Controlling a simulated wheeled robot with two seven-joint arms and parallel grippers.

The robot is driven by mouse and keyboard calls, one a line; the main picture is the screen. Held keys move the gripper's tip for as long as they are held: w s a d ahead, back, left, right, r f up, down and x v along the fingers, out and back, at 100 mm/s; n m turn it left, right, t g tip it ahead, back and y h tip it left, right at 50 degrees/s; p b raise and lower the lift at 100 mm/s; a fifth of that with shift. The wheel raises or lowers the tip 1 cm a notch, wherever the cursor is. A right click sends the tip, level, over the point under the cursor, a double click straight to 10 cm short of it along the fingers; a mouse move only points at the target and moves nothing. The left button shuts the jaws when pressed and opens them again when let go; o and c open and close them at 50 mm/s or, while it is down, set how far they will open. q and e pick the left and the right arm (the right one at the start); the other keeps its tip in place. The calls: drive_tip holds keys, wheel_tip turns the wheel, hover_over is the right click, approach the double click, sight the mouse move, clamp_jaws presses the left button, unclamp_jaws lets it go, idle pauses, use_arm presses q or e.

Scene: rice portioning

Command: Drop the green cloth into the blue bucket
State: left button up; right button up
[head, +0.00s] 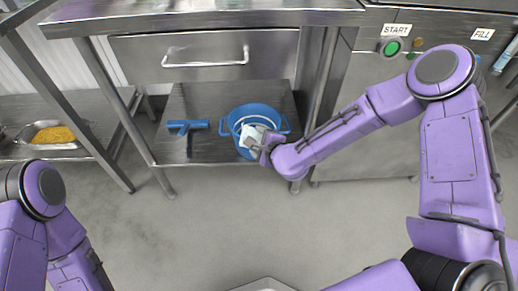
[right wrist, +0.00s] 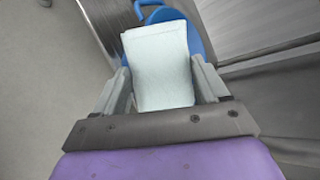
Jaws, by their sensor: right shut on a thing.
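The blue bucket (head: 254,108) stands on the lower shelf under the steel counter. My right gripper (head: 266,145) is at the bucket's near right side, shut on a folded cloth (head: 249,134). The cloth looks pale, almost white with a faint green tint. In the right wrist view the cloth (right wrist: 158,62) sits between both fingers, with part of the bucket (right wrist: 196,40) behind it. In the head view the cloth overlaps the bucket's opening; I cannot tell how high above it the cloth is. My left gripper is out of view; only the left arm shows.
A blue squeegee-like tool (head: 187,126) lies left of the bucket on the lower shelf (head: 190,150). A drawer (head: 215,62) and the counter edge (head: 210,17) are above. A tray of yellow food (head: 33,141) sits far left. A machine with a green START button (head: 391,47) stands right.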

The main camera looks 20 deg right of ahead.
drive_tip(key=w+d+b, duration=0.2)
drive_tip(key=w+d, duration=0.2)
drive_tip(key=w, duration=0.9)
drive_tip(key=shift+w+f, duration=0.3)
drive_tip(key=shift+w, duration=0.1)
drive_tip(key=o, duration=1.1)
drive_tip(key=shift+o, duration=0.2)
drive_tip(key=shift+s, duration=0.1)
